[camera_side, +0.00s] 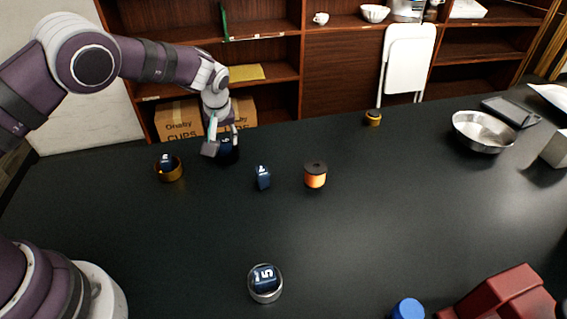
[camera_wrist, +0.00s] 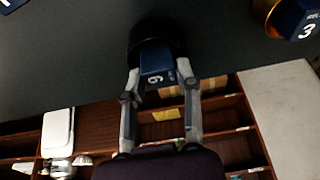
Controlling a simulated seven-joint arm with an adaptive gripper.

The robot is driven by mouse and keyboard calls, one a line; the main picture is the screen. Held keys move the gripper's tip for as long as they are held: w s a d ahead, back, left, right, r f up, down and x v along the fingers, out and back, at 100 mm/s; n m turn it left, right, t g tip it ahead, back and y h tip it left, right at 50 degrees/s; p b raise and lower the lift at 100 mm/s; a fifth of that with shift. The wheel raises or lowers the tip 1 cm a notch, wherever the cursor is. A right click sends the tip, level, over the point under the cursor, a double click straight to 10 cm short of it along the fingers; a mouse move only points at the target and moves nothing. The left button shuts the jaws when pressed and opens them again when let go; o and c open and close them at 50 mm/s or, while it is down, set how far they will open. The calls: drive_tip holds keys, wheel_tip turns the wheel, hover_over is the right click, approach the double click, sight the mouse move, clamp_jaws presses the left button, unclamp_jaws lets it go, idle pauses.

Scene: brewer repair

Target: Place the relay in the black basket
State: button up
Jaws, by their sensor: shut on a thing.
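My gripper (camera_side: 224,141) is at the far left of the table and is shut on a dark blue block (camera_side: 226,143), apparently a relay. In the wrist view my gripper (camera_wrist: 161,73) has a finger on each side of this block (camera_wrist: 152,60), whose face bears a white digit, a 6 or 9. The black basket (camera_side: 229,158) is directly below the block in the side view. In the wrist view the round black basket (camera_wrist: 143,28) lies just beyond the block. The block overlaps its opening; I cannot tell whether it touches the basket floor.
A gold basket (camera_side: 171,174) with a blue block stands to the left. A silver basket (camera_side: 264,294) holds a blue block marked 5. A metal bowl (camera_side: 482,132) sits at right.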

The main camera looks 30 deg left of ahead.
sight(224, 141)
drive_tip(key=o, duration=1.1)
drive_tip(key=shift+r, duration=0.1)
wheel_tip(224, 141, up, 6)
drive_tip(key=shift+f, duration=0.1)
drive_tip(key=shift+r, duration=0.55)
